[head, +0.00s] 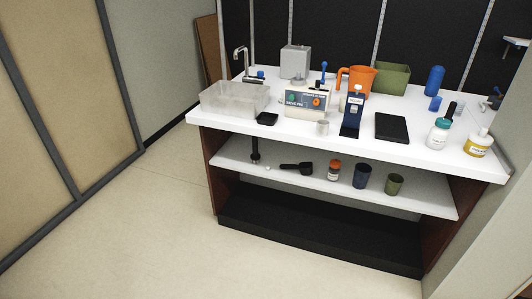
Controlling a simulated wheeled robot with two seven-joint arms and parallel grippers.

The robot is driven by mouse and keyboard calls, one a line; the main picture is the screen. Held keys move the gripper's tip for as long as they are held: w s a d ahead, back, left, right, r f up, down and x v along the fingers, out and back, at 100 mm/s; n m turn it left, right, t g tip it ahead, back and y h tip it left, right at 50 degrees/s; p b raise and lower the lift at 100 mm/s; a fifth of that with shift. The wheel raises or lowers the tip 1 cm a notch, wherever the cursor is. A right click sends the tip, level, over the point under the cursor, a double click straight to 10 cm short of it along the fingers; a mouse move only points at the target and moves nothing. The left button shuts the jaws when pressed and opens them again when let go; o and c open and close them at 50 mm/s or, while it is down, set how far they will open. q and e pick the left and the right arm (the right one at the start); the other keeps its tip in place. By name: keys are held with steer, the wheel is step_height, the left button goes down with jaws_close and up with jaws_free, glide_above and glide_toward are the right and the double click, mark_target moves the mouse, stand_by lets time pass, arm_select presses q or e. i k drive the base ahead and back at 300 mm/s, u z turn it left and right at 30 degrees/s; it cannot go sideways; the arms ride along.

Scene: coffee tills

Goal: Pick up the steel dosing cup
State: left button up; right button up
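A small steel-grey cup (322,128), which looks like the dosing cup, stands upright near the front edge of the white counter (290,133). It is in front of a white box-shaped machine (306,103) with a dark blue panel, and left of a dark blue upright stand (352,116). Neither of my grippers shows in the head view. Nothing is holding the cup, and its front is unobstructed.
An orange jug (355,79), green bin (391,78), black pad (391,127) and bottles stand right or behind. A lower shelf (300,184) holds several items. The floor (150,230) before the counter is clear.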

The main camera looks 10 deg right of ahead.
mark_target(322, 128)
steer(key=u, duration=0.9)
steer(key=i, duration=1.45)
steer(key=z, duration=0.55)
